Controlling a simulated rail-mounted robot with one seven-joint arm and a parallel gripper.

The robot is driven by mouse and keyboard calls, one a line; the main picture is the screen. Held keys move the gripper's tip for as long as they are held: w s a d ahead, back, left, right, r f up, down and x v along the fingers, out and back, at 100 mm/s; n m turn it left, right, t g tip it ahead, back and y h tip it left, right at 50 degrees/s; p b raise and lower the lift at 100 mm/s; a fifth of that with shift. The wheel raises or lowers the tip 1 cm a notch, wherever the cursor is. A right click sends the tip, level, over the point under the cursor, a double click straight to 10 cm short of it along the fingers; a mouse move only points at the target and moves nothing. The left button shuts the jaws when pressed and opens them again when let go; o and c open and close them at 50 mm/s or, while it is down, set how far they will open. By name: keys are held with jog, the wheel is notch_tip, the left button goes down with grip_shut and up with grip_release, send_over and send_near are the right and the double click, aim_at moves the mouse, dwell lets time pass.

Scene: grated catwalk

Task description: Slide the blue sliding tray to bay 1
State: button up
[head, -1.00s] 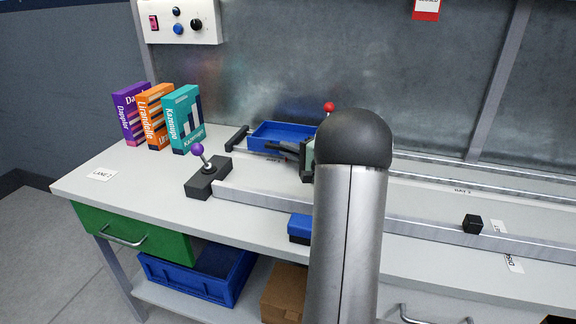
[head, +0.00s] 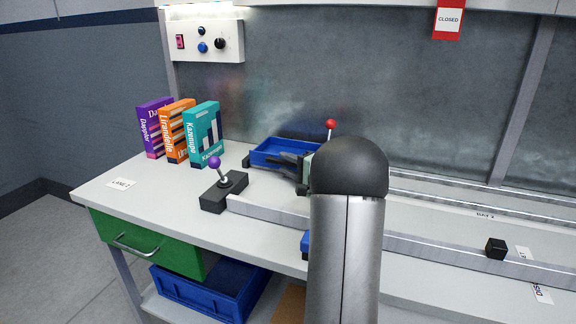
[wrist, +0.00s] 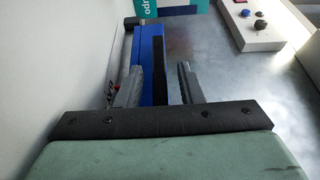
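The blue sliding tray (head: 272,158) is at the back left of the bench, close against a black end stop (head: 248,161) on its left. It also shows beyond my fingers in the wrist view (wrist: 151,62), with a black strip along it. My gripper (head: 283,159) is at the tray's right front; my own arm partly hides it. In the wrist view my gripper's two fingers (wrist: 157,82) stand apart at the tray. I cannot tell whether they touch it. A red knob (head: 330,124) stands on a stem beside the tray.
A purple-knobbed lever (head: 215,162) on a black block stands at the left end of the front rail (head: 270,212). Boxes (head: 203,135) stand at the back left. A black cube (head: 496,249) is on the front rail. The bench right of the tray is largely clear.

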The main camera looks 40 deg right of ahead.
jog(key=shift+s, duration=0.15)
jog(key=s, duration=0.4)
jog(key=s+d, duration=0.1)
jog(key=s, duration=0.6)
jog(key=shift+s+d, duration=0.25)
jog(key=shift+s, duration=0.1)
